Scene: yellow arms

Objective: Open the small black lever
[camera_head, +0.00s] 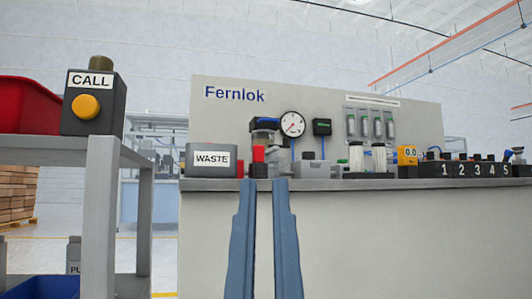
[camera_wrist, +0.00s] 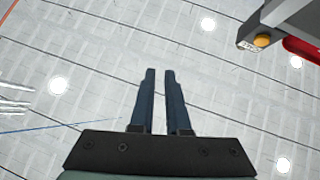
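I cannot clearly make out a small black lever. Small dark parts show on the Fernlok bench (camera_head: 345,230): a black piece (camera_head: 259,170) below a red part, and another dark piece (camera_head: 280,169) beside it, both too small to tell their kind. My gripper (camera_head: 264,182) has two blue fingers pointing up in front of the bench, their tips overlapping the bench edge in the picture. The fingers stand apart with an empty gap. In the wrist view my gripper (camera_wrist: 160,72) is also open and empty, with ceiling or wall panels behind it.
A grey WASTE box (camera_head: 211,161) stands at the bench's left end. At left, a shelf holds the CALL box (camera_head: 94,103) and red bin (camera_head: 28,106).

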